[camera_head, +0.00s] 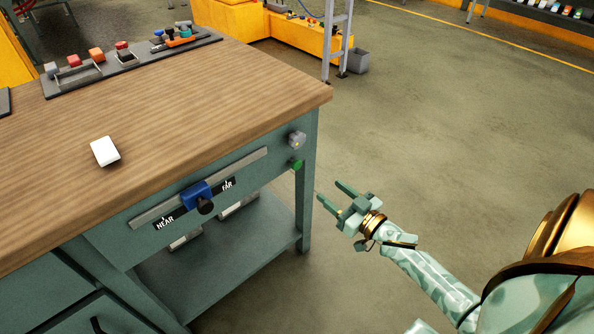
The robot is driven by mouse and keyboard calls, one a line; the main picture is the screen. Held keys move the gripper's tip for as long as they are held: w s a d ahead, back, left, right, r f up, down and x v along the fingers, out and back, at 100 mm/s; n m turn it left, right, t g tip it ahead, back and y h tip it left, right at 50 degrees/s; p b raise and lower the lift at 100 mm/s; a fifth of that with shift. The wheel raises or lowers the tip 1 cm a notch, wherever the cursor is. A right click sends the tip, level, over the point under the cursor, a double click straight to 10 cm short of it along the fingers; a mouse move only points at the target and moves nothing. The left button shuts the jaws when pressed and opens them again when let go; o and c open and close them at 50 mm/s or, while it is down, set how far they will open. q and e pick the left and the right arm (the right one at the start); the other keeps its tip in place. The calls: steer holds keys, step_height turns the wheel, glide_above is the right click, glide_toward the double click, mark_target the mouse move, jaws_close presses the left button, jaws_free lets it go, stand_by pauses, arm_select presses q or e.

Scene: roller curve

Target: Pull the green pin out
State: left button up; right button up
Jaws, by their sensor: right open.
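The green pin (297,164) sits on the front face of the workbench near its right corner, just below a grey fitting (297,141). Only its round green end shows; how deep it sits cannot be told. My right gripper (333,195) is open and empty, to the right of and a little below the pin, apart from it, with its fingers pointing toward the bench. A blue slider block (197,196) with a dark knob (205,207) sits on a rail between the labels NEAR and FAR. My left gripper is not in view.
The wooden benchtop (180,110) holds a white block (105,151) and a rack (130,58) of small coloured parts at the back. A lower shelf (240,235) lies under the top. The floor right of the bench is clear.

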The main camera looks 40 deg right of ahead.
mark_target(298, 166)
steer(key=w+b, duration=0.1)
steer(key=w, duration=0.3)
steer(key=w+b, duration=0.1)
steer(key=w, duration=0.3)
steer(key=w+a+b, duration=0.1)
steer(key=w+b, duration=0.1)
steer(key=w, duration=0.2)
steer(key=shift+w+f, duration=0.3)
steer(key=shift+w, duration=0.05)
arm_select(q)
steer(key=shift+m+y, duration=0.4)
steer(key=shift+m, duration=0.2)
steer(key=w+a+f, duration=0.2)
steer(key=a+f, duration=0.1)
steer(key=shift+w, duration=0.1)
arm_select(e)
steer(key=shift+w+r, duration=0.15)
steer(key=shift+w, duration=0.25)
jaws_close()
steer(key=shift+s+r+p, duration=0.25)
steer(key=shift+s+p, duration=0.45)
steer(key=shift+s, duration=0.3)
steer(key=shift+s+f, duration=0.15)
steer(key=shift+s, duration=0.15)
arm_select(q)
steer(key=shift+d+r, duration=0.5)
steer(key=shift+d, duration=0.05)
arm_select(e)
steer(key=shift+f, duration=0.25)
